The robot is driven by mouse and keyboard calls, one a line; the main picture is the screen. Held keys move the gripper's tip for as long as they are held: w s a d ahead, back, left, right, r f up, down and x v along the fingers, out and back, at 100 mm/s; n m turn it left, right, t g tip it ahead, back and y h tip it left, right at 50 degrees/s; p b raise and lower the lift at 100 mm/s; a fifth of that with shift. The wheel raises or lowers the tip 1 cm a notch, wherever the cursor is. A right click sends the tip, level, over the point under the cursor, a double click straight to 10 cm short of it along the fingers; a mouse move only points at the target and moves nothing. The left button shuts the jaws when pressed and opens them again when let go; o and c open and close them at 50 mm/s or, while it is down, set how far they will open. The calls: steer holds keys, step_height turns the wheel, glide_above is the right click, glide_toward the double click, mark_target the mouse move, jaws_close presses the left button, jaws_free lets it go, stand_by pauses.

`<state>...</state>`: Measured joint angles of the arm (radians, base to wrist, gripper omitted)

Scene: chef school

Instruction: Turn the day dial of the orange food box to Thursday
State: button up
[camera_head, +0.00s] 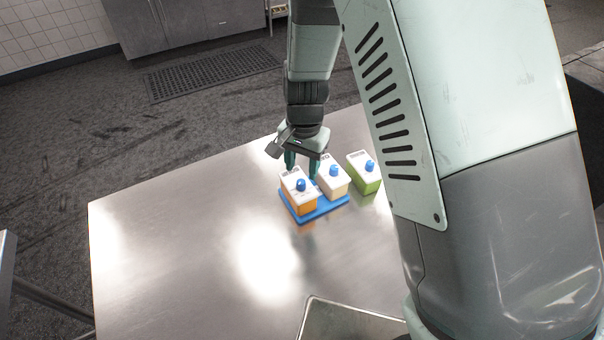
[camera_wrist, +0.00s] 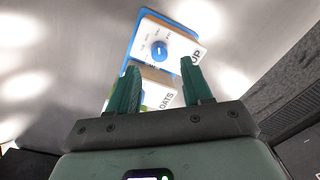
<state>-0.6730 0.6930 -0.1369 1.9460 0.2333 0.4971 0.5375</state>
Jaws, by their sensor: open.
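The orange food box (camera_head: 300,205) stands at the front left of a blue tray (camera_head: 322,211) in the head view. Its white top carries a blue dial (camera_head: 300,185); the dial's day setting is too small to read. My gripper (camera_head: 302,172) is open, pointing down just behind and above this box, close to the cream box beside it. In the wrist view, a white-topped box (camera_wrist: 180,44) with a blue dial (camera_wrist: 159,48) and lettering ending in "UP" lies beyond the open fingers (camera_wrist: 160,66).
The cream box (camera_head: 335,186) shares the tray, and a green box (camera_head: 367,184) stands right of it. A box lettered "OATS" (camera_wrist: 160,93) shows between my fingers, partly hidden. The metal table (camera_head: 180,230) is clear to the left; a metal pan (camera_head: 345,322) is at the front.

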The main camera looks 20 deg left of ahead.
mark_target(304, 181)
step_height(304, 181, up, 6)
steer(key=shift+r, duration=0.15)
steer(key=shift+d, duration=0.15)
stand_by(0.3)
steer(key=s+d+r+n+t+y, duration=0.1)
steer(key=s+d+r, duration=0.1)
steer(key=d+r, duration=0.5)
steer(key=s+d+r+t, duration=0.1)
steer(key=d+r, duration=0.4)
steer(key=r, duration=0.4)
steer(key=s+d+r+t, duration=0.1)
steer(key=s+d+r, duration=0.3)
steer(key=s+d, duration=0.2)
steer(key=s+d+r+n+t+h, duration=0.1)
steer(key=s+d+r, duration=0.3)
steer(key=s, duration=0.5)
steer(key=shift+d+t, duration=0.8)
steer(key=shift+d, duration=0.25)
steer(key=shift+r, duration=0.1)
